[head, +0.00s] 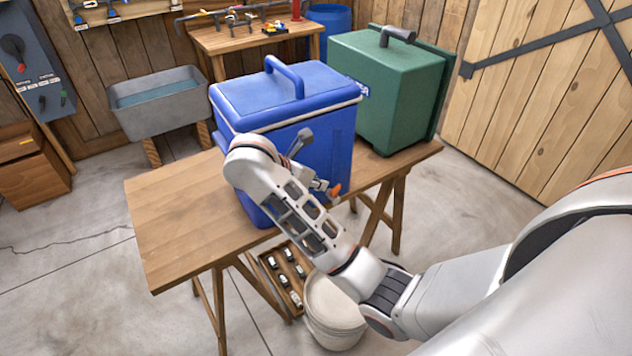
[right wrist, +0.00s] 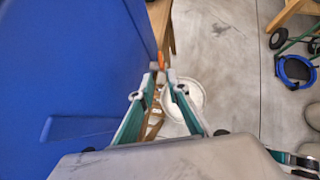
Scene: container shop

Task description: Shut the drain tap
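The blue cooler (head: 325,141) stands on the wooden table with its lid closed and handle up. Its drain tap has an orange lever (head: 335,190) low on the front face. My right gripper (head: 324,186) is right at this lever, with its arm reaching across the cooler's front. In the right wrist view, the fingertips (right wrist: 162,72) are close together with a narrow gap, and the orange lever (right wrist: 160,60) shows at that gap. I cannot tell whether they grip it. The tap's body is mostly hidden behind my gripper. My left gripper is not in view.
The table (head: 178,222) has bare room left of the cooler. A green case (head: 395,90) stands behind it on the right. A pale bucket (head: 333,305) is on the floor below, beside a wooden tray (head: 268,262) of small items. A grey sink (head: 158,105) stands farther left.

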